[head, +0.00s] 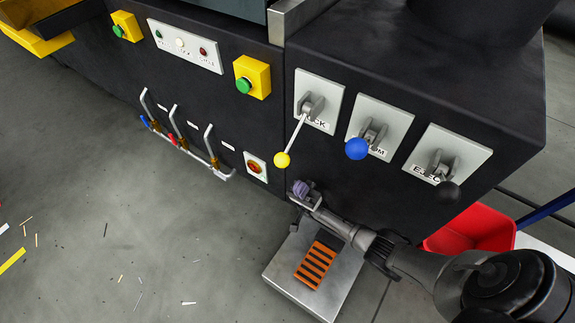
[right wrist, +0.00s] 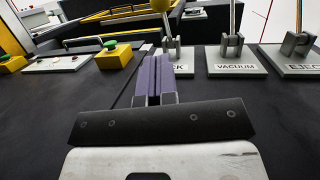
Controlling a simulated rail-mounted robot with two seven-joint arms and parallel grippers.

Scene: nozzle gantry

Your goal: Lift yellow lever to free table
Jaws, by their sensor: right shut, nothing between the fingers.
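The yellow lever (head: 282,159) is a thin metal rod with a yellow ball knob. It hangs down and to the left from a bracket on a grey plate (head: 330,85), whose label shows only "CK". My right gripper (head: 300,188) is just below and slightly right of the yellow knob. Its purple fingers are shut with nothing between them, and it appears apart from the knob. In the right wrist view the shut fingers (right wrist: 153,80) point toward the lever's plate, with the yellow knob (right wrist: 160,4) at the top edge. My left gripper is not in view.
A blue-knobbed lever (head: 357,148) labelled vacuum and a black-knobbed lever (head: 447,190) stand to the right. A yellow box with a green button (head: 252,77) is up left. A foot pedal (head: 318,265) and a red bin (head: 470,230) are on the floor below.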

